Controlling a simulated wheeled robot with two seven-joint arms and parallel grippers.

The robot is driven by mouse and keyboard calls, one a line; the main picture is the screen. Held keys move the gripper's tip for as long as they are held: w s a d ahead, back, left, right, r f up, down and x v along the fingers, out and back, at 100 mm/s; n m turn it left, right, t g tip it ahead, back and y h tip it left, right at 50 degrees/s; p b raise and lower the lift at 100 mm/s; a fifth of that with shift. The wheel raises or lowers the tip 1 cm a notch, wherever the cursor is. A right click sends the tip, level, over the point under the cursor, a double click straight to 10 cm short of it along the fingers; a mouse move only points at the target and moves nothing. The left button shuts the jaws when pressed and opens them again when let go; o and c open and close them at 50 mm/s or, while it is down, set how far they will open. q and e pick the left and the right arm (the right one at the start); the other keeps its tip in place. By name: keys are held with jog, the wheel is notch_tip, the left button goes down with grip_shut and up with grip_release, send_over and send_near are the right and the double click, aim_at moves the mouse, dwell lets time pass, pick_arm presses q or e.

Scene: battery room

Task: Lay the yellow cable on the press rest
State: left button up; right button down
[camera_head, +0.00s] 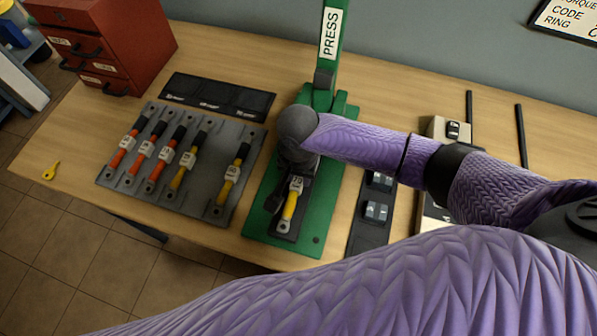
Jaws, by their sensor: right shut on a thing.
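The green press (333,110) stands in the middle of the table with a dark rest (283,234) on its base. A yellow cable (289,208) with a white tag and a metal lug at its near end lies along the rest or just above it; I cannot tell whether it touches. My right gripper (284,190) points down over the rest and is shut on this cable. The gripper's wrist hides the cable's far end. My left gripper is out of view.
A grey board (150,190) left of the press holds several red and yellow cables. A black tray (218,97) lies behind it, and a red drawer cabinet (110,40) stands back left. A small yellow tool (50,171) lies near the left edge. A dark block strip (368,235) lies right of the press.

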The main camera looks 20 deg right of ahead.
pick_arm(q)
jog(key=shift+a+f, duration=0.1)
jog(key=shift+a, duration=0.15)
pick_arm(e)
jog(key=shift+f, duration=0.25)
jog(key=shift+f, duration=0.15)
jog(key=shift+c, duration=1.6)
grip_release()
notch_tip(320, 180, up, 9)
jog(key=p, duration=0.3)
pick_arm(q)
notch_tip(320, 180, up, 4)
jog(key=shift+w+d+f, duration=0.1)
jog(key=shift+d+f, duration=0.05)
pick_arm(e)
jog(key=shift+r, duration=0.45)
